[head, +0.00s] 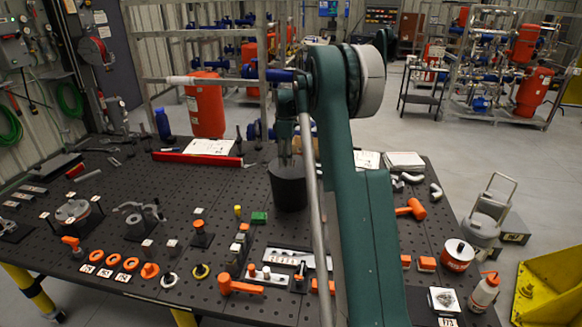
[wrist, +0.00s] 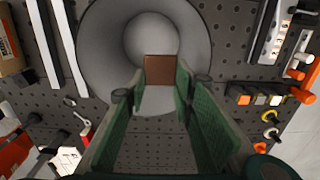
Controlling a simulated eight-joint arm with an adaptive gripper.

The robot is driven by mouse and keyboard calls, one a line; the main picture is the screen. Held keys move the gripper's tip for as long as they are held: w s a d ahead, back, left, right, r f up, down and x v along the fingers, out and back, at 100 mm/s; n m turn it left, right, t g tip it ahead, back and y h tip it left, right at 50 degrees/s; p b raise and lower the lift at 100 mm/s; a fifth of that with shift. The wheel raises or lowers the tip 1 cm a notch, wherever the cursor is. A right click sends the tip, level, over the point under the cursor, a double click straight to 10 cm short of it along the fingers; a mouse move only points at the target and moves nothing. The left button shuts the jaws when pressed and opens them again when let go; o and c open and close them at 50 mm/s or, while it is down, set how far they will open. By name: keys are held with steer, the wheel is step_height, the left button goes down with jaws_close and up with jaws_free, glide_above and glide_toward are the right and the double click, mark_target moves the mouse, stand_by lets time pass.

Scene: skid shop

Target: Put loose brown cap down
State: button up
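The brown cap (wrist: 160,69) shows as a small brown square between my green fingertips in the wrist view, touched on both sides. My gripper (wrist: 161,76) is shut on it. Behind the cap in that view is the open mouth of a round grey bin (wrist: 98,45), and the cap lines up with its inside. In the head view my gripper (head: 287,160) points down just over the dark bin (head: 289,192), at its rim. The cap cannot be made out in the head view.
The black perforated table (head: 160,205) holds a green block (head: 259,217), an orange mallet (head: 240,286), orange rings (head: 131,264) and a red-and-white pot (head: 458,254). A long red bar (head: 196,158) lies left of the bin. My arm hides part of the table's middle.

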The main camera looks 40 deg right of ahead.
steer(key=shift+w+d+f, duration=0.1)
steer(key=shift+w+d, duration=0.5)
steer(key=shift+w, duration=0.25)
step_height(320, 180, down, 11)
steer(key=shift+f, duration=0.1)
steer(key=shift+f, duration=3.05)
steer(key=shift+f+p, duration=0.35)
steer(key=shift+f, duration=1.5)
steer(key=shift+f, duration=0.2)
steer(key=o, duration=0.7)
steer(key=shift+c, duration=0.2)
